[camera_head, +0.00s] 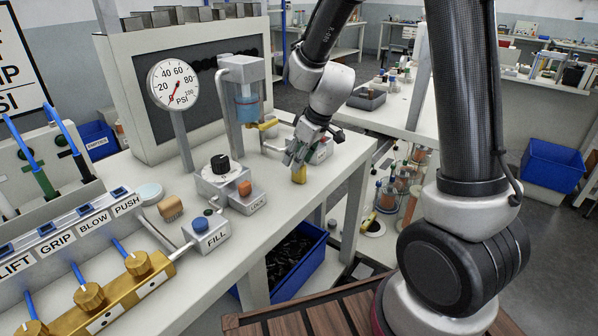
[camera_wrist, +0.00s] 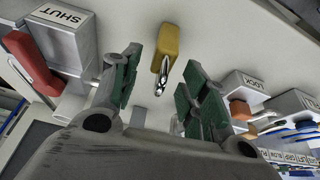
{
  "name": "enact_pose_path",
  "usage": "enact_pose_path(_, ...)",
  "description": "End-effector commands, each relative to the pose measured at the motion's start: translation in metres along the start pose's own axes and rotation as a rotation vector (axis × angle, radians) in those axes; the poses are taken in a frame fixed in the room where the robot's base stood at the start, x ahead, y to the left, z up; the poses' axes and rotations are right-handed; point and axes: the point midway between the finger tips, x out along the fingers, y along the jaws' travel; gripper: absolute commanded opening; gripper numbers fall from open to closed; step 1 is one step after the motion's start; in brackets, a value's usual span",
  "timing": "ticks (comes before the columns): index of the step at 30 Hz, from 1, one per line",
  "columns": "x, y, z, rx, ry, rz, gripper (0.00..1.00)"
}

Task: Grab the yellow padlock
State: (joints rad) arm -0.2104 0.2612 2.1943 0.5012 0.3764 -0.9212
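The yellow padlock (camera_head: 299,174) is at the front part of the white bench, just below my gripper (camera_head: 295,157). In the wrist view the padlock's yellow body (camera_wrist: 171,42) is at the top middle, with its silver shackle (camera_wrist: 160,76) toward my palm. My gripper (camera_wrist: 162,60) is open there, with a green-padded finger on each side of the padlock. A gap shows on both sides, and I see no finger touching it. In the head view my fingers cover part of the padlock.
A block marked SHUT with a red lever (camera_wrist: 30,60) stands left in the wrist view. The LOCK block (camera_head: 247,199) with an orange button and the FILL block (camera_head: 208,236) are on the bench. The bench's front edge is close to the padlock. A blue bin (camera_head: 297,262) is below.

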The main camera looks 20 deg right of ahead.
Motion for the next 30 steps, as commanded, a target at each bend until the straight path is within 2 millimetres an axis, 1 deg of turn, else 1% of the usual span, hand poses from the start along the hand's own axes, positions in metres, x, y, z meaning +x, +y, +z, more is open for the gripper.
enact_pose_path(1,0.0,0.0,0.0,0.0,0.0,0.0,0.32)
enact_pose_path(5,0.0,0.0,0.0,0.0,0.0,0.0,0.08)
enact_pose_path(6,0.0,0.0,0.0,0.0,0.0,0.0,0.01)
enact_pose_path(14,-0.001,0.0,0.0,0.0,0.0,0.0,0.0)
enact_pose_path(17,-0.005,0.0,-0.002,0.001,0.002,-0.001,0.0)
enact_pose_path(20,-0.018,0.0,-0.009,-0.001,0.005,0.001,0.0)
enact_pose_path(27,-0.066,0.0,-0.028,-0.001,0.005,0.001,0.0)
enact_pose_path(30,-0.081,0.0,-0.035,-0.001,0.004,0.001,0.0)
